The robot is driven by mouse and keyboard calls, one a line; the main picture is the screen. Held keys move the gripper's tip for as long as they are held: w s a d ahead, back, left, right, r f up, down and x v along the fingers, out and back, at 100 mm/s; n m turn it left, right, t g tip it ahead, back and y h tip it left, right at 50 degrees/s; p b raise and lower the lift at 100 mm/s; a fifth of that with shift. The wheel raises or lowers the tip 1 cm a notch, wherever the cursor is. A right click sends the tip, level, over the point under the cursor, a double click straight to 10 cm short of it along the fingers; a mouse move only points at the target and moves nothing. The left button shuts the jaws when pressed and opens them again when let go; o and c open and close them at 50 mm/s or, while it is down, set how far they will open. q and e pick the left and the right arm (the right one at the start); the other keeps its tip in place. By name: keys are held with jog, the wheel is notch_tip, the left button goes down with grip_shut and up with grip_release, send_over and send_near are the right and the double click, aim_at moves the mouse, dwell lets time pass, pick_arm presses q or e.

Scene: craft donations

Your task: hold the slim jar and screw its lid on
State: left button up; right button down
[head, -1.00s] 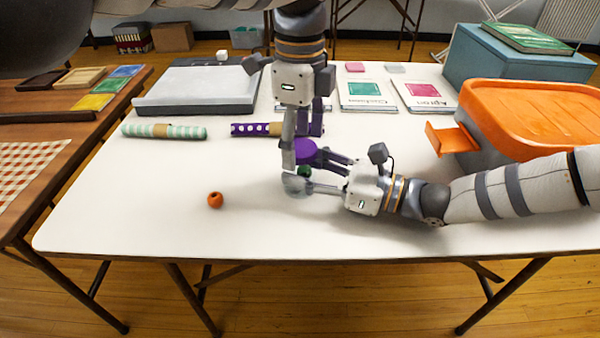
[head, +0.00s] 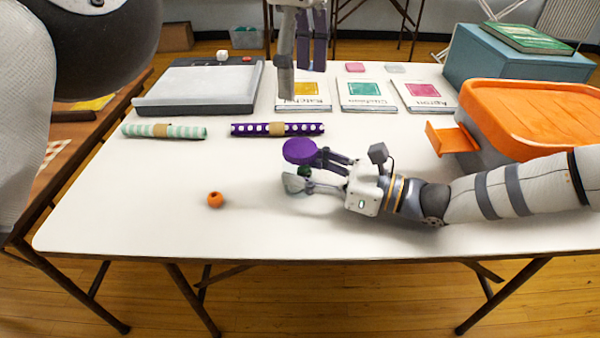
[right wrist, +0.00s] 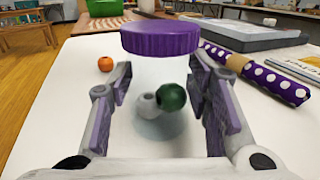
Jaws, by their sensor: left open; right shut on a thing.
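The slim jar (head: 296,183) is clear glass and stands upright at the middle of the table. My right gripper (head: 318,173) is shut on it from the right side. In the right wrist view the glass is hard to see between the fingers (right wrist: 158,110); a green bead (right wrist: 171,97) and a pale bead (right wrist: 147,106) show inside. The purple lid (head: 299,151) is at the jar's mouth and looks level in the right wrist view (right wrist: 160,38). I cannot tell how tight it is. My left gripper (head: 300,72) is open and empty, above and behind the lid, not touching it.
An orange bead (head: 215,199) lies left of the jar. A purple dotted roll (head: 300,129) and a green striped roll (head: 140,131) lie behind. Booklets (head: 367,93) and a grey trimmer (head: 195,88) stand farther back. An orange-lidded bin (head: 530,115) is at right. The front table (head: 150,225) is clear.

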jog(key=c, duration=0.8)
grip_release()
jog(key=shift+o, duration=0.2)
jog(key=shift+d, duration=0.1)
jog(key=v, duration=1.1)
jog(key=shift+s+d, duration=0.15)
jog(key=shift+d, duration=0.25)
